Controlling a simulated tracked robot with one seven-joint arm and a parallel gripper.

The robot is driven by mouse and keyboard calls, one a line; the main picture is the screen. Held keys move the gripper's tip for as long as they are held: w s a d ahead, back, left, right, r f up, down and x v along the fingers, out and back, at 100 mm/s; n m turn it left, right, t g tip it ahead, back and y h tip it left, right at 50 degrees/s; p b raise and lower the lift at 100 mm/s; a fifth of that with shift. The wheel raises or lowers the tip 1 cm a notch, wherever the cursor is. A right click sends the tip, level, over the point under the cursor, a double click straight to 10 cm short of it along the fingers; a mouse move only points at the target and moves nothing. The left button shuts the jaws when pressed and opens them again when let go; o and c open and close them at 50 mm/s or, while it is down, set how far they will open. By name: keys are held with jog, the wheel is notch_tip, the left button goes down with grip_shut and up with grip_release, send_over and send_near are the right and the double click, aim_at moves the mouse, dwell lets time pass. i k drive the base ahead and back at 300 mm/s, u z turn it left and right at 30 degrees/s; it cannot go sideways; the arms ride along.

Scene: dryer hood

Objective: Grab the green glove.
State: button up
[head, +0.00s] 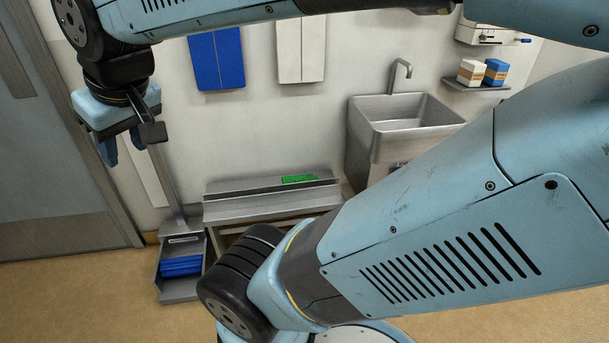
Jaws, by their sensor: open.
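The green glove (300,179) is a small, flat, bright green shape. It lies on the grey metal bench (235,207) against the back wall, right of the bench's middle. My gripper (122,149) is at the upper left of the head view, pointing down with its fingers apart and nothing seen between them. It is well to the left of the glove and higher in the picture, not touching it. My arm covers the bench's lower right part.
A grey stand with a tray of blue items (181,266) is left of the bench. Blue (216,60) and white wall panels hang above the bench. A door (50,150) is at the left.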

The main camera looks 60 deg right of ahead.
aim_at(288, 179)
jog(key=u, duration=0.35)
jog(key=i, duration=0.15)
jog(key=z, duration=2.35)
jog(key=i, duration=1)
jog(key=u, duration=0.4)
